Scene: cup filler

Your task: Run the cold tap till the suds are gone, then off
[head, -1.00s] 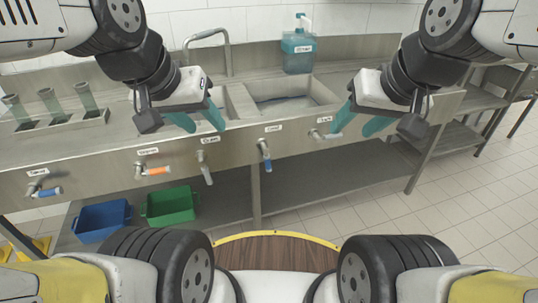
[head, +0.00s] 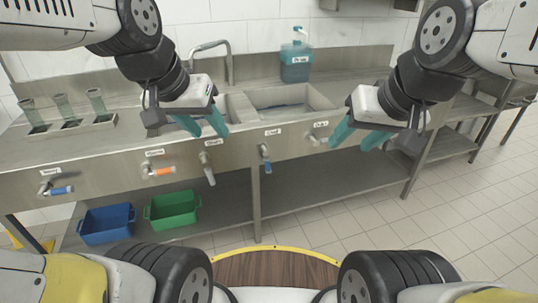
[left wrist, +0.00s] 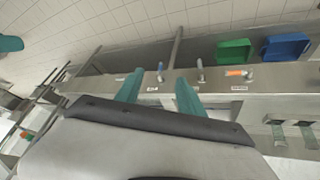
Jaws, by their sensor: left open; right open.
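The blue-handled tap (head: 265,158) is on the front panel below the sink; the label above it looks like "Cold", and its handle hangs down. It also shows in the left wrist view (left wrist: 161,73), beyond and between the fingertips. The sink basin (head: 312,93) has a grey surface inside; I cannot make out suds or running water. My left gripper (head: 205,127) is open and empty, up and left of the blue tap, and shows in the left wrist view (left wrist: 159,85). My right gripper (head: 357,136) is open and empty, right of the blue tap, near the rightmost grey tap (head: 317,139).
A grey tap (head: 209,170), an orange-handled tap (head: 160,171) and another blue-handled tap (head: 58,189) line the panel. A teal soap bottle (head: 296,65) stands behind the sink. Blue (head: 106,224) and green (head: 172,209) bins sit below. Three glasses stand in a rack (head: 72,130).

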